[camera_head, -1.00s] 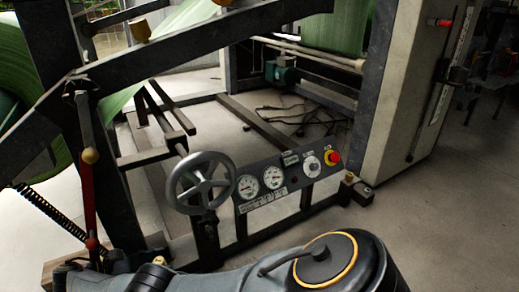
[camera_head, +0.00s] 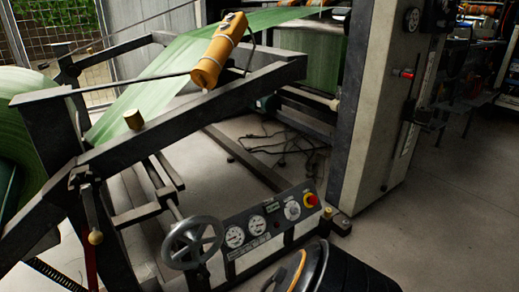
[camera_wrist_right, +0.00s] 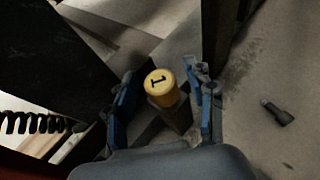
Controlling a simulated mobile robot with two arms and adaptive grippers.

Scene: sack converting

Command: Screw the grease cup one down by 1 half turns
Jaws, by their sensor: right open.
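Grease cup one (camera_wrist_right: 160,80) shows in the right wrist view as a yellow round cap marked "1". It stands on a dark post or bracket (camera_wrist_right: 172,117). My right gripper (camera_wrist_right: 162,98) is open, with one blue-padded finger on each side of the cup. Gaps show between the cup and both fingers; I see no contact. My left gripper is in neither view.
A black coiled cable (camera_wrist_right: 35,122) lies left in the wrist view. A small dark object (camera_wrist_right: 277,112) lies on the floor at right. In the head view, a handwheel (camera_head: 192,242) and gauge panel (camera_head: 262,228) stand low, below a dark slanted beam (camera_head: 190,125).

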